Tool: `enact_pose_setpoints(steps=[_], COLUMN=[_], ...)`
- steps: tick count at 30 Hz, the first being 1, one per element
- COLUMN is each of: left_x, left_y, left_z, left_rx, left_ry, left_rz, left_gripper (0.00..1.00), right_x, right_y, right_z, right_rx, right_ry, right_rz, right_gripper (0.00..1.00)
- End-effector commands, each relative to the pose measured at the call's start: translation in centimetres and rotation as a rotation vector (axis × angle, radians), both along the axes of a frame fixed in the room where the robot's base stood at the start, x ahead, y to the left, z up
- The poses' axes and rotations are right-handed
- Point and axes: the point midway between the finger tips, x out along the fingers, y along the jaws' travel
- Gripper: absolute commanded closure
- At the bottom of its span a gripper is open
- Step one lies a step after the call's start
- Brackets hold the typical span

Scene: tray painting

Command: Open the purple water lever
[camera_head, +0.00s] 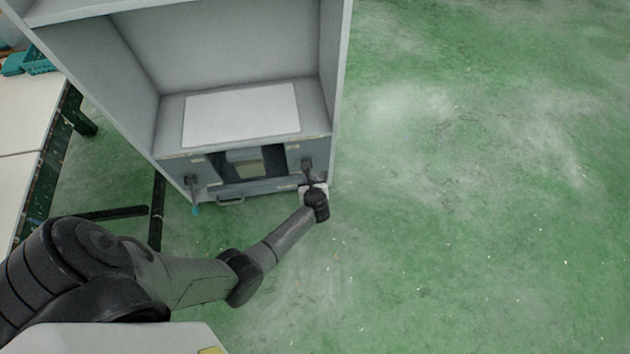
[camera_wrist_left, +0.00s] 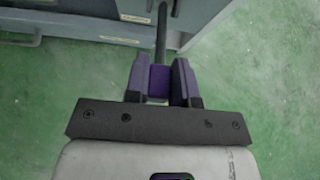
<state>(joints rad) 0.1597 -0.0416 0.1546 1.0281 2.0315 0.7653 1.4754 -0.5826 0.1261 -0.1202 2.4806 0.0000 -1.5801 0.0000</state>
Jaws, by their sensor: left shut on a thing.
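My left gripper (camera_head: 313,187) reaches the lower right front of the grey cabinet in the head view. In the left wrist view my left gripper (camera_wrist_left: 160,80) is shut on the purple end of the water lever (camera_wrist_left: 159,82), with one finger on each side of it. The lever's dark rod (camera_wrist_left: 161,35) runs from the grip up toward the cabinet front. In the head view the lever's dark upper part (camera_head: 307,166) shows, and its purple end is hidden by the gripper. My right gripper is in neither view.
The grey cabinet (camera_head: 335,90) holds a white panel (camera_head: 240,113) on its shelf. Another lever, with a teal end (camera_head: 195,210), hangs at the cabinet's lower left, with a handle (camera_head: 231,199) between. A white table (camera_head: 25,110) stands at left. The green floor at right is clear.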

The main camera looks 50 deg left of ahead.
Motion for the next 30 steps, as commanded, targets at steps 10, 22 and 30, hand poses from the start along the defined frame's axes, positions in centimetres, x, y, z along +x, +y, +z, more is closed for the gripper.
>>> enact_pose_setpoints(steps=[10, 22, 30], left_x=[0.5, 0.7, 0.7], left_y=[0.8, 0.8, 0.8], left_z=[2.1, 2.0, 2.0], left_rx=[-0.133, -0.158, -0.158], left_ry=[0.096, 0.109, 0.109], left_rz=[0.003, -0.001, -0.001], left_gripper=[1.00, 1.00, 0.58], right_x=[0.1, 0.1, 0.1], right_y=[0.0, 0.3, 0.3], right_z=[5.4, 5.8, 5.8], right_rx=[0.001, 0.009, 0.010], right_ry=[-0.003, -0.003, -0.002], right_rz=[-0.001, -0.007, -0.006], right_gripper=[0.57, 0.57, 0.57])
